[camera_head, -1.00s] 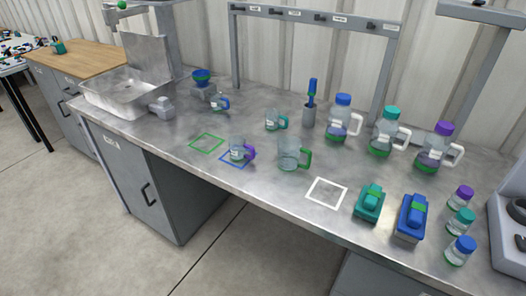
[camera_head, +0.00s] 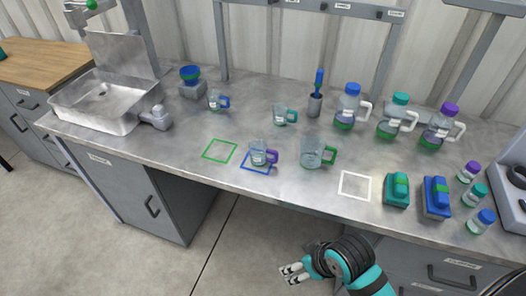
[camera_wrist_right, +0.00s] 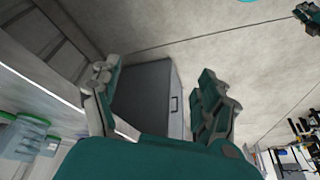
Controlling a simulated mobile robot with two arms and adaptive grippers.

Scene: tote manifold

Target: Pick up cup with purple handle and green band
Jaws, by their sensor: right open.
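The clear cup with a purple handle (camera_head: 258,152) stands upright on the bench, at the blue square outline (camera_head: 246,166). Its handle points right. A green band on it is too small to make out clearly. My right gripper (camera_head: 291,273) is in front of the bench, over the floor, below and apart from the cup. It is open and empty; its spread fingers also show in the right wrist view (camera_wrist_right: 156,85). My left gripper is not in view.
A green-handled cup (camera_head: 312,153) stands just right of the purple-handled one. A teal-handled cup (camera_head: 280,115) and a blue-handled cup (camera_head: 214,100) stand farther back. Jugs (camera_head: 348,107) stand at back right. The bench around the green square outline (camera_head: 232,152) is clear.

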